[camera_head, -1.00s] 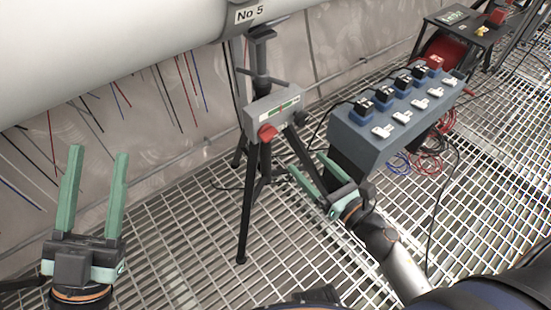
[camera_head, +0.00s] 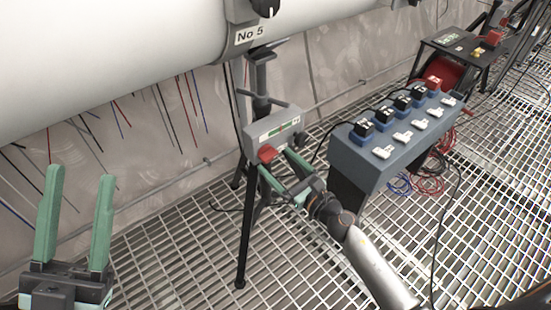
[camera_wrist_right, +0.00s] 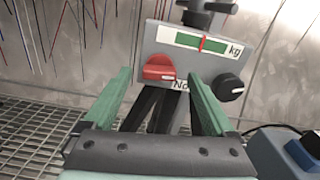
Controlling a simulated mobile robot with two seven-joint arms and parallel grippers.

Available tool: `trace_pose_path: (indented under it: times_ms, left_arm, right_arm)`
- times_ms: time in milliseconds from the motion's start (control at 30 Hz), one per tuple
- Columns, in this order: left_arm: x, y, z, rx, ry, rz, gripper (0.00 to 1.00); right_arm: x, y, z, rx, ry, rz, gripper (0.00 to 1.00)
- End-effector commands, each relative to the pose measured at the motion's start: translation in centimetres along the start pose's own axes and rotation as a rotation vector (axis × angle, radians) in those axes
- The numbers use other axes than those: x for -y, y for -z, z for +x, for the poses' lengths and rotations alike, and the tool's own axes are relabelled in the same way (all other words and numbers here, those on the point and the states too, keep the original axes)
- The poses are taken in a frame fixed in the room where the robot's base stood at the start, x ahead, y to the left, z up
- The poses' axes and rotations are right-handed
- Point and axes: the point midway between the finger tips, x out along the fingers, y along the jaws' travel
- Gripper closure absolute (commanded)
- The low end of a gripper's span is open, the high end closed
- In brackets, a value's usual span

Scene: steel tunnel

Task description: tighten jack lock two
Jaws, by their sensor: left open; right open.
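The jack (camera_head: 262,105) is a black tripod with a grey control box (camera_head: 286,124) under the pipe. The box carries a red lock handle (camera_head: 267,153), a green gauge and a black knob. In the right wrist view the red handle (camera_wrist_right: 158,68) lies across, between the fingertips as seen, with the black knob (camera_wrist_right: 231,87) to the right. My right gripper (camera_head: 276,162) is open just in front of the box; contact cannot be told. Its fingers also show in the wrist view (camera_wrist_right: 159,76). The box's number is partly hidden. My left gripper (camera_head: 80,174) is open and empty at left.
A white pipe (camera_head: 110,60) marked "No 5" runs above the jack. A blue-grey box (camera_head: 370,150) with several black and white plugs stands to the right, with loose cables (camera_head: 430,180) beside it. A dark table stands at back right. The grating floor is open in front.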

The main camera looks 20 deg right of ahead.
Motion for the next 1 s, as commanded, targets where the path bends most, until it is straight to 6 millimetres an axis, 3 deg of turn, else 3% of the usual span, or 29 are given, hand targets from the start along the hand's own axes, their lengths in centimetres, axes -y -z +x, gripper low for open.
trace_pose_path:
  times_ms: [200,500,1000]
  left_arm:
    - [0.0,0.0,0.0,0.0,0.0,0.0,0.5]
    - [0.0,0.0,0.0,0.0,0.0,0.0,0.5]
    - [0.0,0.0,0.0,0.0,0.0,0.0,0.5]
  right_arm:
    - [0.0,0.0,1.6,0.0,0.0,0.0,0.1]
    - [0.0,0.0,1.7,0.0,0.0,0.0,0.1]
    - [0.0,0.0,1.7,0.0,0.0,0.001,0.66]
